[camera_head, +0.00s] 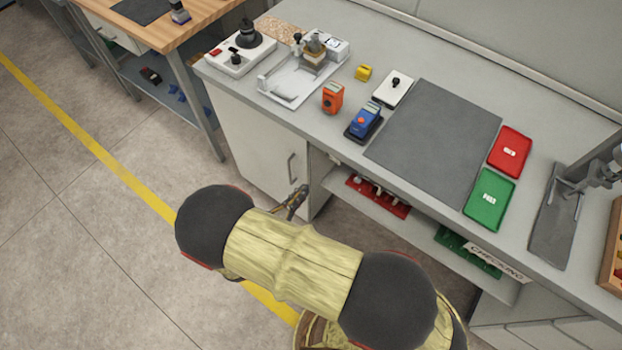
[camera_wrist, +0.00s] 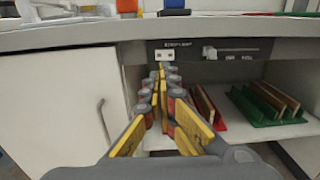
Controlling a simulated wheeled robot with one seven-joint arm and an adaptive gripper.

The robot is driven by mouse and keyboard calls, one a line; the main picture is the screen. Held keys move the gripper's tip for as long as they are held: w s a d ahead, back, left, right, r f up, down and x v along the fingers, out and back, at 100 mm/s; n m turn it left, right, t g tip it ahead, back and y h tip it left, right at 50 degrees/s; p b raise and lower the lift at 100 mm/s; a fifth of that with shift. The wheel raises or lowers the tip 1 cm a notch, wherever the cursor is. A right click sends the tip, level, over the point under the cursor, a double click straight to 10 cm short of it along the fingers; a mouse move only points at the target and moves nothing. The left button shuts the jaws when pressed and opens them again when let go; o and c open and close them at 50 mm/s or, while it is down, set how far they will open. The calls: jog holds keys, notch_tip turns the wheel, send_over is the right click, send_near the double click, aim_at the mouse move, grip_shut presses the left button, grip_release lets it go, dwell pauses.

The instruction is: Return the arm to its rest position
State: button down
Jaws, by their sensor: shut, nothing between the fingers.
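My gripper (camera_wrist: 161,75) shows in the wrist view with its yellow and grey fingers together, shut and empty. It points at the open space under the worktop. In the head view my gripper (camera_head: 299,197) shows small beyond my arm, in front of the bench and below its top edge, near the cabinet door handle. My arm (camera_head: 290,262), with a pale yellow sleeve and black joints, is bent across the lower middle of the head view. It hides part of the floor and the lower bench front.
The grey bench (camera_head: 420,197) carries a grey mat (camera_head: 434,140), a blue device (camera_head: 366,118), an orange device (camera_head: 332,97), a red tray (camera_head: 510,151) and a green tray (camera_head: 490,199). Below, a shelf holds a red rack (camera_head: 378,196) and a green rack (camera_head: 467,250). Floor at left is clear.

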jog(key=shift+s+a, duration=0.4)
jog(key=shift+s, duration=0.15)
